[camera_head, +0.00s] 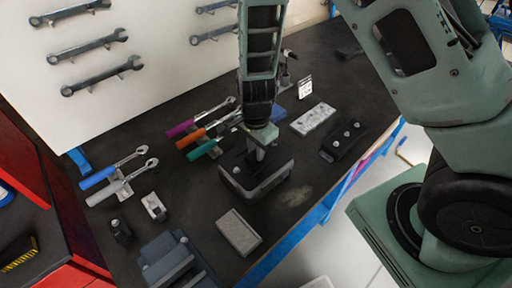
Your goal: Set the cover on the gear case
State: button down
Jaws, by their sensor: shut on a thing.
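The gear case (262,189) is a dark grey open-looking box on the black bench, near the middle of the picture. My gripper (260,152) points down directly over it. It is shut on what looks like the dark cover (236,166), a flat piece at the top of the case. My arm and gripper hide part of both. From this one view I cannot tell whether the cover rests fully on the case or is held just above it.
A grey block (239,232) lies in front of the case, and a dark fixture (172,262) stands at the lower left. Coloured-handled tools (120,180) lie left. A pale perforated plate (313,119) and a black bar with knobs (345,139) lie right. Wrenches hang on the white board (165,50).

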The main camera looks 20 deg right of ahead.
jog(key=shift+f+b, duration=0.45)
jog(key=shift+f, duration=0.15)
dwell(0.7)
jog(key=c, duration=1.2)
grip_release()
jog(key=shift+o, duration=0.2)
notch_tip(320, 180, up, 17)
jog(key=shift+r, duration=0.2)
jog(key=s+a+f+n+b, duration=0.2)
jog(key=s+a+n+b, duration=0.1)
jog(key=s+n, duration=0.7)
jog(key=s+a+f+n+b, duration=0.3)
jog(key=s+n+b, duration=0.3)
jog(key=s+n, duration=0.4)
jog(key=shift+a+f+n+y, duration=0.15)
jog(key=shift+f+n+y, duration=0.2)
jog(key=shift+n, duration=0.75)
